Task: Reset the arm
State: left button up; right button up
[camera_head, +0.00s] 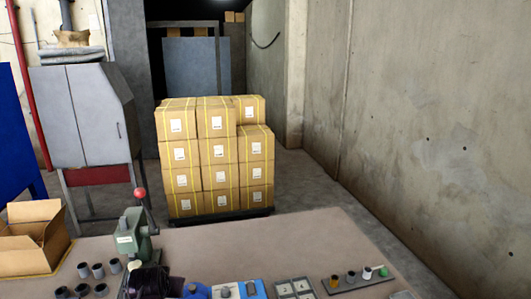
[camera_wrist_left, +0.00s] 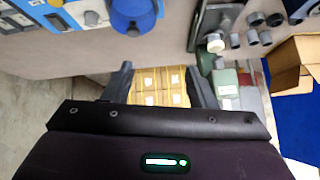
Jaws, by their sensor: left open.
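My left gripper (camera_wrist_left: 160,82) shows in the left wrist view, with its two dark fingers spread apart. Nothing is between the fingers except the distant stacked cartons (camera_wrist_left: 158,88) behind them. My right gripper is in neither view.
The worktable (camera_head: 285,240) holds a green machine (camera_head: 132,237) with a red knob, grey cylinders (camera_head: 98,270), an open carton (camera_head: 30,240), blue sockets (camera_head: 252,289) and a peg tray (camera_head: 357,281). Palleted cartons (camera_head: 213,160) stand behind. A concrete wall (camera_head: 430,130) is at right. The table's back middle is clear.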

pick_arm(q)
jog(key=s+d+f+m+g+h, duration=0.1)
jog(key=s+d+f+g, duration=0.1)
jog(key=s, duration=0.8)
jog(key=s+d+f+m+g, duration=0.1)
jog(key=s+d, duration=0.2)
jog(key=s, duration=0.7)
jog(key=s+d+f+m+g+h, duration=0.1)
jog(key=s+d+f+g, duration=0.1)
jog(key=s, duration=0.8)
notch_tip(320, 180, down, 29)
jog(key=s+b, duration=0.2)
jog(key=s+a+f+g, duration=0.1)
jog(key=s+f, duration=0.9)
jog(key=f, duration=0.1)
jog(key=s+a+f+g+b, duration=0.1)
jog(key=s+a+f, duration=0.1)
jog(key=s+f, duration=0.8)
jog(key=shift+a+f, duration=0.3)
jog(key=shift+f, duration=0.1)
